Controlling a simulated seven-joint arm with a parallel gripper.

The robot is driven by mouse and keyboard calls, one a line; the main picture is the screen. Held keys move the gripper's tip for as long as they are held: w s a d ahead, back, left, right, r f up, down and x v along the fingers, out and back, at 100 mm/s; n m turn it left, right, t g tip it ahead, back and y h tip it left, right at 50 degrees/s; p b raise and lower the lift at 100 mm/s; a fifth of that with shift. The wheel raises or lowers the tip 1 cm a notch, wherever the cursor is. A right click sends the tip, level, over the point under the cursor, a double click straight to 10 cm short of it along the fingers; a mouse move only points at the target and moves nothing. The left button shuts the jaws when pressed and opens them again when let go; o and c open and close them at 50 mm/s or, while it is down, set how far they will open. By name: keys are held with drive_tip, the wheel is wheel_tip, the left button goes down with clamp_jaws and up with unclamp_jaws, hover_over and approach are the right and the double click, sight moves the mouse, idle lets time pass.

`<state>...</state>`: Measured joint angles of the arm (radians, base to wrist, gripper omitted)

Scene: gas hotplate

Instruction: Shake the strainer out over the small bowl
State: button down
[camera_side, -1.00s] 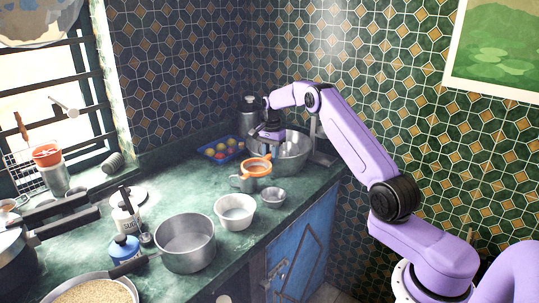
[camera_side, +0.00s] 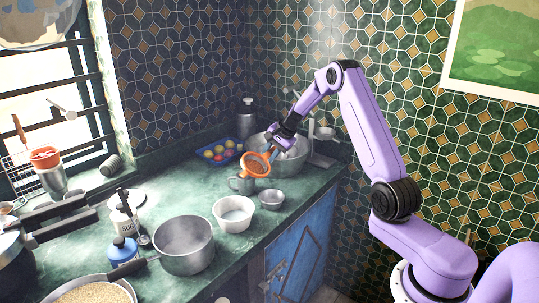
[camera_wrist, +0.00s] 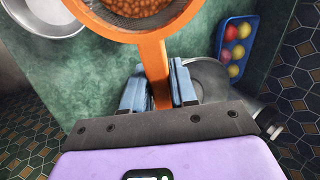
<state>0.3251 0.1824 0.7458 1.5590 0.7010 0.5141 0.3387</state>
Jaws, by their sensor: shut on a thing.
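My gripper (camera_side: 273,148) is shut on the strainer's handle, which runs between the blue fingers (camera_wrist: 160,88) in the wrist view. Whether the strainer touches the mug I cannot tell. The small metal bowl (camera_side: 271,200) stands on the counter in front and to the right of the mug. It looks empty.
A white bowl (camera_side: 234,214) and a steel pot (camera_side: 184,246) stand nearer the camera. A blue tray of coloured balls (camera_side: 218,153) and a dark bottle (camera_side: 247,130) stand at the back.

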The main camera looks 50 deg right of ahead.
drive_tip(key=shift+s+r+t, duration=0.1)
drive_tip(key=shift+s+t, duration=0.1)
drive_tip(key=shift+t, duration=0.4)
drive_tip(key=shift+s+r+t, duration=0.1)
drive_tip(key=shift+s+t, duration=0.05)
drive_tip(key=shift+t, duration=0.45)
